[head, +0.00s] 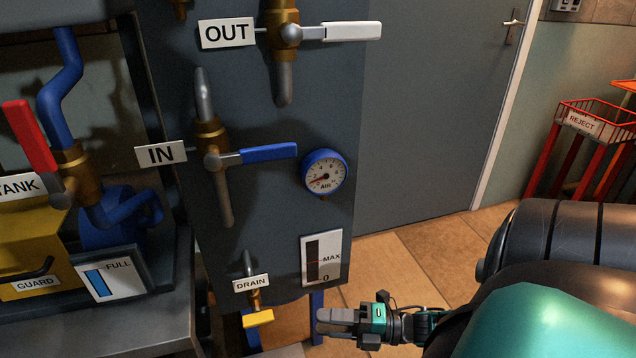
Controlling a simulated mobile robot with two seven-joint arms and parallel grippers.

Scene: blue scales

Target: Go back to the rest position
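My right gripper (335,322) is low in the head view, in front of the floor and just right of the yellow drain valve handle (258,319). It is seen from the side, and its finger gap does not show clearly. I see nothing held in it. My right arm comes in from the lower right corner. My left gripper and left arm are not in view.
A grey panel carries the OUT valve with a white lever (352,31), the IN valve with a blue lever (268,153) and an air gauge (324,174). A red-levered tank valve (30,137) stands left. A red reject basket (592,122) stands right, by a grey door (440,90).

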